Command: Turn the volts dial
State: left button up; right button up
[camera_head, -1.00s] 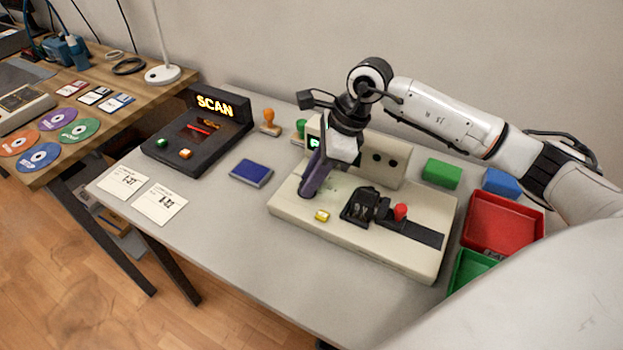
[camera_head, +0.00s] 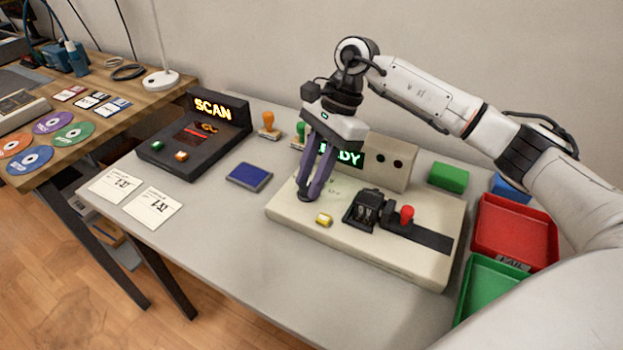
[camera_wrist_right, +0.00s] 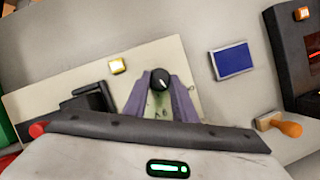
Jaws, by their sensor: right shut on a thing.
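The volts dial (camera_wrist_right: 160,79) is a dark round knob with a light pointer mark, seen in the right wrist view on the beige machine (camera_head: 420,262). My right gripper (camera_wrist_right: 161,90) has its two purple fingers on either side of the dial and is shut on it. In the head view my right gripper (camera_head: 310,196) points down at the machine's left part, and the fingers mostly hide the dial. A green lit display, partly hidden, reads "DY" at its visible end. My left gripper is not in view.
On the machine are a yellow button (camera_head: 324,220), a black slotted block (camera_head: 368,208) and a red-topped lever (camera_head: 406,214). A blue pad (camera_head: 249,176) and the black SCAN device (camera_head: 196,150) lie left. Red (camera_head: 515,232) and green (camera_head: 487,285) trays stand right.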

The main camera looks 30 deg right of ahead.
dwell(0.4)
jog(key=o, duration=1)
jog(key=shift+o, duration=0.2)
jog(key=shift+r, duration=0.15)
jog(key=v, duration=1)
